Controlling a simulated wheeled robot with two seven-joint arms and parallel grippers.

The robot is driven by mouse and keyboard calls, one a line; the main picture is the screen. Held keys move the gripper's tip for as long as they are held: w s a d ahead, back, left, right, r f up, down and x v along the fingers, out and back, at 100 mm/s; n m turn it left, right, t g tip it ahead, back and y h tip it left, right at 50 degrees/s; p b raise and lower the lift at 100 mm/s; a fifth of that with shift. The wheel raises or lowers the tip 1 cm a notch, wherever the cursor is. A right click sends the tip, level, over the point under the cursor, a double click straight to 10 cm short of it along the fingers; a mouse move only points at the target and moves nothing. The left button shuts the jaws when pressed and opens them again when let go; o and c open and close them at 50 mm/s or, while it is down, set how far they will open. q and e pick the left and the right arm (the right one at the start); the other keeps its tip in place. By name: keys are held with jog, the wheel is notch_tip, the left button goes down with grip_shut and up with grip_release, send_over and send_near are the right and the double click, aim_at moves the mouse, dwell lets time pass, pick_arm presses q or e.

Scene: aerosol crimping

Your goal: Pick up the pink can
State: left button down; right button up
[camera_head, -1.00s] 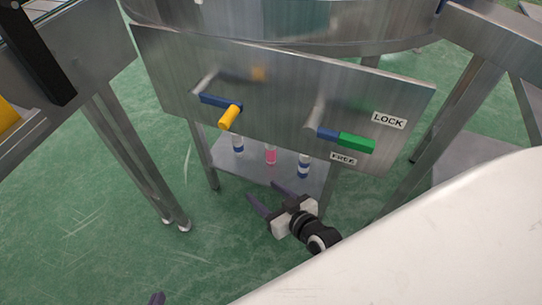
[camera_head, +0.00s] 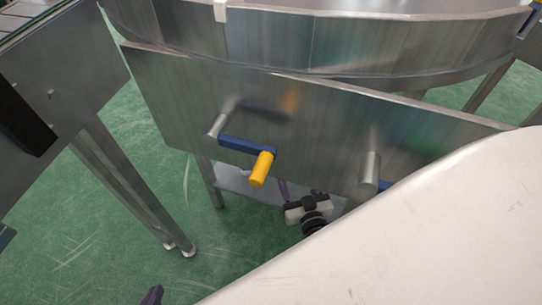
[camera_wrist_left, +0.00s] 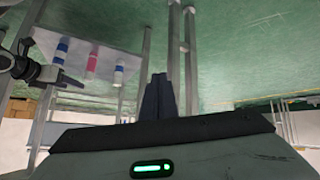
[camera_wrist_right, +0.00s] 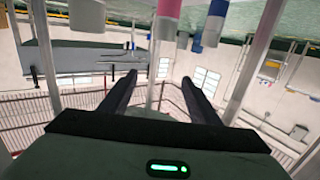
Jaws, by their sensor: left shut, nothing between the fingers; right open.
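The pink can (camera_wrist_left: 92,58) stands on a low shelf between two white-and-blue cans in the left wrist view, which is upside down. It also shows at the top edge of the right wrist view (camera_wrist_right: 167,10), beyond the fingers and apart from them. In the head view the steel panel hides it. My right gripper (camera_wrist_right: 160,78) is open and empty; in the head view (camera_head: 298,190) it is low by the shelf, partly hidden by the panel. My left gripper (camera_wrist_left: 158,95) is shut and empty, away from the cans; its tip shows at the bottom of the head view (camera_head: 153,294).
The shelf (camera_head: 238,184) lies under a steel panel (camera_head: 330,125) with a yellow-ended handle (camera_head: 262,168) sticking out. White-and-blue cans (camera_wrist_left: 62,50) (camera_wrist_left: 118,75) flank the pink can. A steel table leg (camera_head: 140,200) stands left. Green floor (camera_head: 90,240) is open between.

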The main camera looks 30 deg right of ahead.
notch_tip(320, 180, down, 8)
jog(key=w+r+b, duration=0.1)
jog(key=b, duration=0.6)
jog(key=b+x, duration=0.3)
jog(key=x, duration=0.6)
jog(key=shift+f, duration=0.15)
jog(key=shift+w+d, duration=0.15)
jog(key=shift+w, duration=0.2)
jog(key=shift+w+d, duration=0.1)
jog(key=shift+w, duration=0.1)
jog(key=c, duration=1.3)
pick_arm(q)
jog(key=w+d+m+h, duration=0.1)
jog(key=w+d+h, duration=0.1)
jog(key=d, duration=0.3)
jog(key=shift+w+d+f+h, duration=0.25)
jog(key=shift+d+f+h, duration=0.05)
jog(key=shift+f+h, duration=0.1)
pick_arm(e)
grip_shut()
pick_arm(q)
jog(key=shift+r, duration=0.1)
pick_arm(e)
jog(key=shift+r, duration=0.2)
